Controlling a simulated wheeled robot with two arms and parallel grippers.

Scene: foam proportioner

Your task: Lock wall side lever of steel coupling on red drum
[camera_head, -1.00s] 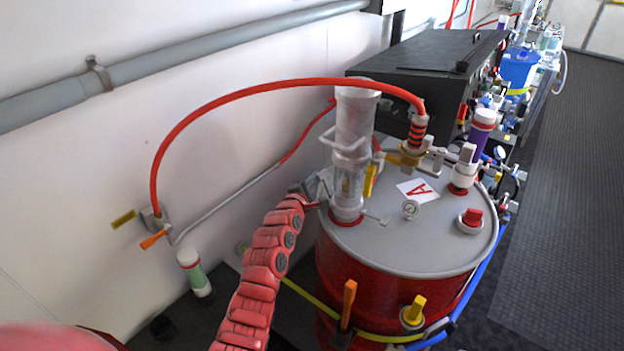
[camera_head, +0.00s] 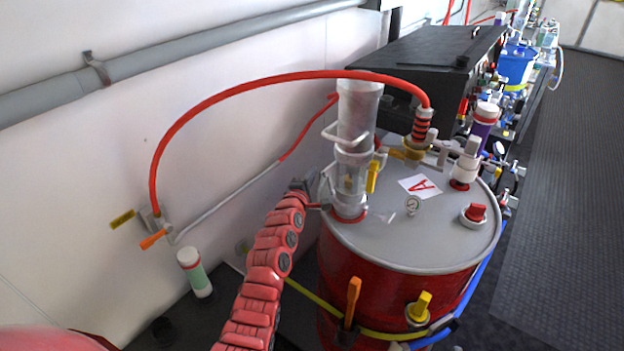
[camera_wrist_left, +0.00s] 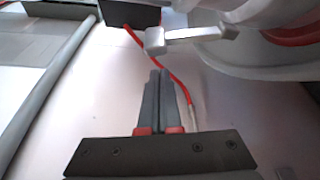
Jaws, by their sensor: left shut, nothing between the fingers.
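The red drum (camera_head: 335,270) has a grey lid (camera_head: 390,245) with a clear upright cylinder (camera_head: 357,115) on it. The steel coupling (camera_head: 350,205) is at the cylinder's foot. In the left wrist view, a steel lever (camera_wrist_left: 200,34) sticks out from the coupling, just beyond and above my fingertips, with a gap between them. My left gripper (camera_head: 322,188) is on the wall side of the coupling, partly hidden by my red arm. Its fingers (camera_wrist_left: 160,75) are shut and empty. In the head view the wall-side lever cannot be told apart from the gripper. My right gripper is not in view.
A red hose (camera_head: 250,85) arches from a wall valve (camera_head: 155,230) to a fitting on the lid. A yellow handle (camera_head: 372,177) stands right beside the cylinder. A gauge (camera_head: 412,205) and red cap (camera_head: 475,213) are on the lid. A black box (camera_head: 430,70) is behind.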

